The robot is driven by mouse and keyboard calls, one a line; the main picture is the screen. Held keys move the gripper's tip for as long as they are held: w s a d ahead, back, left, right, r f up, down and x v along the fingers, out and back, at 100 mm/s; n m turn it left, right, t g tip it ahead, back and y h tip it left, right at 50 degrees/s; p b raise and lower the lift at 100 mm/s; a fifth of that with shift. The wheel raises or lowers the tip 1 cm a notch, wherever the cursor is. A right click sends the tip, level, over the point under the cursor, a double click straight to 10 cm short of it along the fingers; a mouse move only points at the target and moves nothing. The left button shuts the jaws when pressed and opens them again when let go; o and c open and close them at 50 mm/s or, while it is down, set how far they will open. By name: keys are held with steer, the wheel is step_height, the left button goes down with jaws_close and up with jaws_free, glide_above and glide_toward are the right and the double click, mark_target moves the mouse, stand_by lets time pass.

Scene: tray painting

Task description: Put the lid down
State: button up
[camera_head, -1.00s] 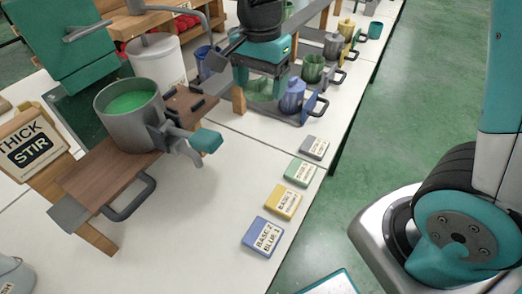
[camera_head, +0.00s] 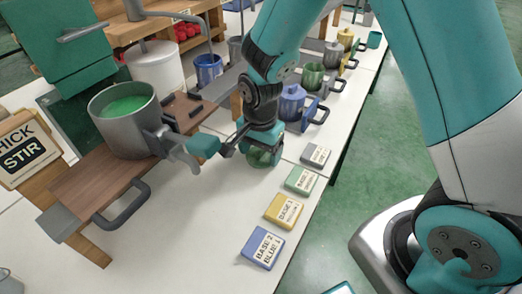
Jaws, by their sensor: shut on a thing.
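My gripper (camera_head: 262,148) is low over the white table, just right of the teal handle on the pot's stand. It is shut on a green, glassy-looking thing, which I take to be the lid (camera_head: 263,158). My gripper hides most of the lid, and I cannot tell whether it touches the table. The green jar (camera_head: 313,77) behind appears to be without a lid. The blue jar (camera_head: 292,101) in front of it has a lid on.
A grey pot of green paint (camera_head: 124,112) stands on a wooden stand at left, its teal handle (camera_head: 203,145) close to my gripper. Green (camera_head: 301,180), yellow (camera_head: 283,211), blue (camera_head: 262,247) and grey (camera_head: 316,156) label blocks line the table's right edge. Table front is clear.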

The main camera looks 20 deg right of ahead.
mark_target(260, 150)
steer(key=o, duration=0.8)
steer(key=shift+f, duration=0.1)
steer(key=shift+o, duration=0.2)
step_height(260, 150, up, 12)
steer(key=p, duration=0.1)
steer(key=s+a+r+n+y, duration=0.2)
steer(key=s+r+n, duration=0.3)
steer(key=s+n, duration=0.4)
steer(key=s+a+r+n+y, duration=0.2)
steer(key=s+r+n, duration=0.3)
steer(key=s+n, duration=0.4)
steer(key=shift+s+a+r, duration=0.15)
steer(key=shift+s+r, duration=0.1)
steer(key=shift+s, duration=0.05)
